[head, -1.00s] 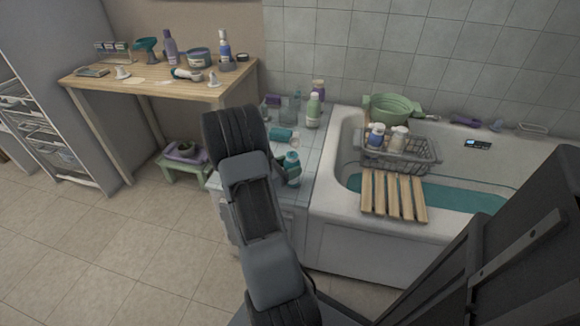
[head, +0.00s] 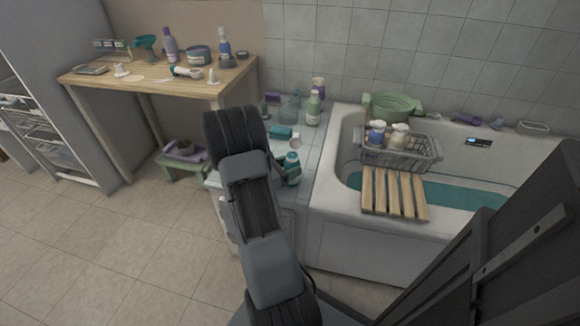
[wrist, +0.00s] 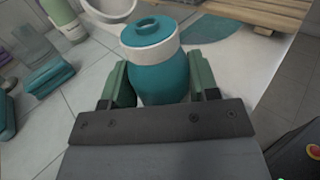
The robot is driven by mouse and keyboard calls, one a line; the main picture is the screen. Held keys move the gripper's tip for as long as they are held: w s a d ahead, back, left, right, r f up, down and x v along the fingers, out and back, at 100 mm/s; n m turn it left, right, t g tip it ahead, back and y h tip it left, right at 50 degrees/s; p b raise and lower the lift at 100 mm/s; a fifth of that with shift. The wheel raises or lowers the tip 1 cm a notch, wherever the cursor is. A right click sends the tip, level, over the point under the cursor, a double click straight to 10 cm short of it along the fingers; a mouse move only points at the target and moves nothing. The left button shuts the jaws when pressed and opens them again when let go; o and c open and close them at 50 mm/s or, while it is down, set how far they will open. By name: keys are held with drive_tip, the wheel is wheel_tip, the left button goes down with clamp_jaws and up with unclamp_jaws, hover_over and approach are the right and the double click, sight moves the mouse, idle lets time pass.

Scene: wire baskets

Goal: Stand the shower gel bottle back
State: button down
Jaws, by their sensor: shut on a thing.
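The shower gel bottle, taken to be the teal bottle with a white collar and teal cap (wrist: 160,80), is between the green fingers of my gripper (wrist: 160,88) in the wrist view. The gripper is shut on its body. In the head view the bottle (head: 293,170) shows just right of my wrist, over the near part of the tiled ledge (head: 311,158). It looks about upright, cap up. My arm hides the fingers in the head view, and I cannot tell whether its base touches the tiles.
Behind it on the ledge are a teal box (head: 281,132), a pale green bottle (head: 313,108) and a purple bottle (head: 319,88). The bathtub (head: 330,217), with a wire basket (head: 411,158) and slatted wooden board (head: 394,194), is to the right. A wooden table (head: 215,91) stands left.

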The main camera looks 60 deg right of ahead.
drive_tip(key=shift+c, duration=1.4)
unclamp_jaws()
drive_tip(key=shift+p+v, duration=0.55)
drive_tip(key=shift+v, duration=3.4)
drive_tip(key=p+v, duration=0.2)
drive_tip(key=v, duration=1.2)
drive_tip(key=shift+s, duration=0.1)
